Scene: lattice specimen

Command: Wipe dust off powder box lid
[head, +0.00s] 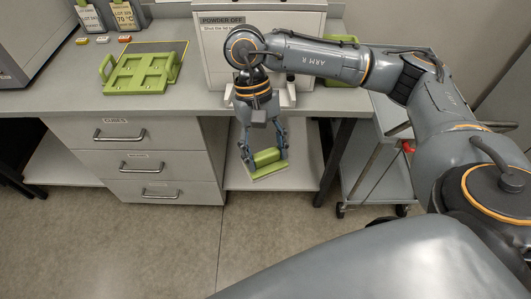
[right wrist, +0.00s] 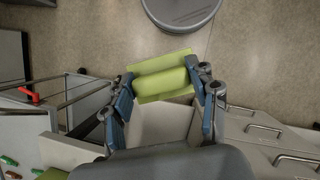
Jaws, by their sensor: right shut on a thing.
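My right gripper (head: 265,155) is shut on a green block-shaped wiper (head: 269,171) with a flat, paler green base plate. It hangs in front of the bench edge, above the low shelf, apart from the bench. In the right wrist view the wiper (right wrist: 162,80) sits between the two fingertips, with floor beyond it. A pale box (head: 213,62) with a "POWDER OFF" sign stands on the bench at the back, partly hidden by my right arm. I cannot make out its lid or any dust. My left gripper is not in view.
A green tray with handles (head: 141,74) lies on the bench (head: 60,98) at the left, near small coloured pieces. Labelled holders (head: 128,14) stand behind. A green item (head: 345,78) is half hidden behind my arm. Drawers (head: 140,165) and a trolley (head: 380,172) are below.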

